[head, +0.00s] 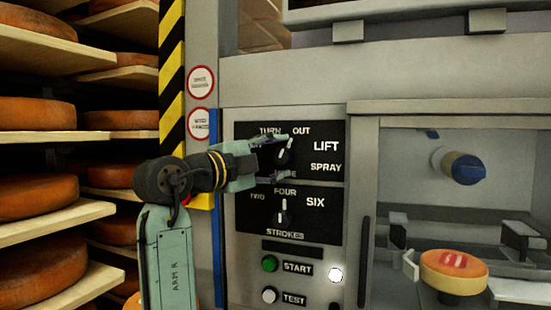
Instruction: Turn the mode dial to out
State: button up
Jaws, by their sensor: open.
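The mode dial (284,156) is a dark knob on the upper black plate (325,135) of the control panel. The labels TURN, OUT, LIFT and SPRAY stand around it; a label below is mostly hidden by my gripper. A light mark near its top seems to lean up and right, towards OUT, but the finger there makes this unclear. My gripper (283,160) comes in from the left and is open, one finger above the dial and one below. I cannot tell whether either finger touches it.
Below is the strokes dial (283,214), pointing up at FOUR, then a green START button (269,263) and a pale TEST button (269,295). A lit white lamp (335,275) is beside them. Cheese shelves (60,145) fill the left; an open bay holds a cheese (453,270) at right.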

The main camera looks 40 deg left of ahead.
jog(key=s+a, duration=0.1)
jog(key=s, duration=1.1)
jog(key=shift+a+f, duration=0.35)
jog(key=shift+f, duration=0.1)
jog(key=shift+w, duration=0.1)
